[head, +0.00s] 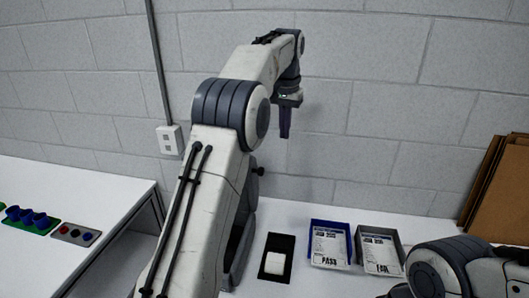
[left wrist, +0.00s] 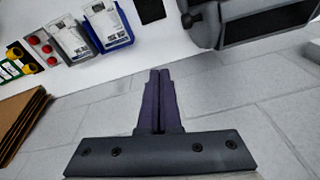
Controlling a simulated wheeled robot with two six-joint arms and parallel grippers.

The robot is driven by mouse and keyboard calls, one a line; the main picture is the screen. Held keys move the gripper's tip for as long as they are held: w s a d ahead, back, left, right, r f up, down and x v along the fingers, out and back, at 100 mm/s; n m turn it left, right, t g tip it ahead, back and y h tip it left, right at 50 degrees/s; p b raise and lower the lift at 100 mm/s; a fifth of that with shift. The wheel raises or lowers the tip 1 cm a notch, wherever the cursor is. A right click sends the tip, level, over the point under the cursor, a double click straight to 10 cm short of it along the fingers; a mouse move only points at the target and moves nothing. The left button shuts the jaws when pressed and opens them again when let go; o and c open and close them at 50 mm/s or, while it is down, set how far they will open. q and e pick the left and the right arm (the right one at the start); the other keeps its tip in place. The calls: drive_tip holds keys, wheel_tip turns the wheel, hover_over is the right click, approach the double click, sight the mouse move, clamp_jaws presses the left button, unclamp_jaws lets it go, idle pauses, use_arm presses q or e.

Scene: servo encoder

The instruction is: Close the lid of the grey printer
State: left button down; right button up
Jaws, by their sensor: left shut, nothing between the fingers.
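The grey printer (head: 238,262) stands on the white table, mostly hidden behind my left arm in the head view. A dark knob (head: 259,171) sticks out at its upper right side. In the left wrist view part of the dark grey printer (left wrist: 262,24) shows at the top right, cut off by the frame edge, with the knob (left wrist: 188,20) on its left. I cannot tell the lid's angle. My left gripper (head: 285,136) is shut and empty, fingers pointing down, high above and behind the table items. Its closed purple fingers show in the left wrist view (left wrist: 160,72).
Right of the printer lie a black pad (head: 268,274) with a white block (head: 274,263), a blue tray (head: 316,262) and a grey tray (head: 400,262) with labels. Cardboard (head: 500,190) leans at the right. My right arm shows at bottom right. A block wall stands behind.

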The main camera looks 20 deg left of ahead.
use_arm(q)
drive_tip(key=w+a+n, duration=0.1)
drive_tip(key=a, duration=0.5)
wheel_tip(320, 180, down, 10)
drive_tip(key=s, duration=0.2)
drive_tip(key=shift+f, duration=0.2)
drive_tip(key=shift+d, duration=0.1)
